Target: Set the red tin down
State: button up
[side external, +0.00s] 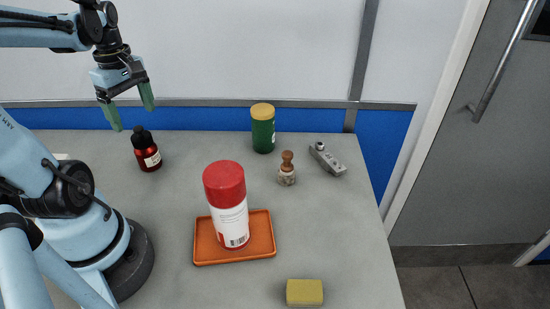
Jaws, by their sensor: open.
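A tall tin with a red top and a white lower part (227,203) stands upright on an orange tray (263,236). It is the only tin with red on it in view. My gripper (132,116) is at the upper left, well apart from the tin. Its two green fingers point down and are spread open with nothing between them. In the picture the fingers show just above a dark red bottle with a black cap (148,156); I cannot tell how far above it they are.
A green tin with a yellow lid (263,131) stands at the back. A wooden-handled stamp or brush (287,170) and a grey metal piece (327,158) are right of it. A yellow sponge (304,292) lies at the front. The grey bench (340,230) is clear right of the tray.

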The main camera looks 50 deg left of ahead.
jog(key=shift+r, duration=0.95)
jog(key=shift+w+d+m, duration=0.25)
jog(key=shift+w+m, duration=0.05)
jog(key=w+d+m+t, duration=0.3)
jog(key=w+d+m, duration=0.2)
jog(key=d+m, duration=0.5)
jog(key=w+d+f+m+t, duration=0.1)
jog(key=w+d+m+t, duration=0.3)
jog(key=d+m, duration=0.6)
jog(key=shift+w+f+m, duration=0.3)
jog(key=shift+w+m, duration=0.2)
jog(key=shift+w, duration=0.25)
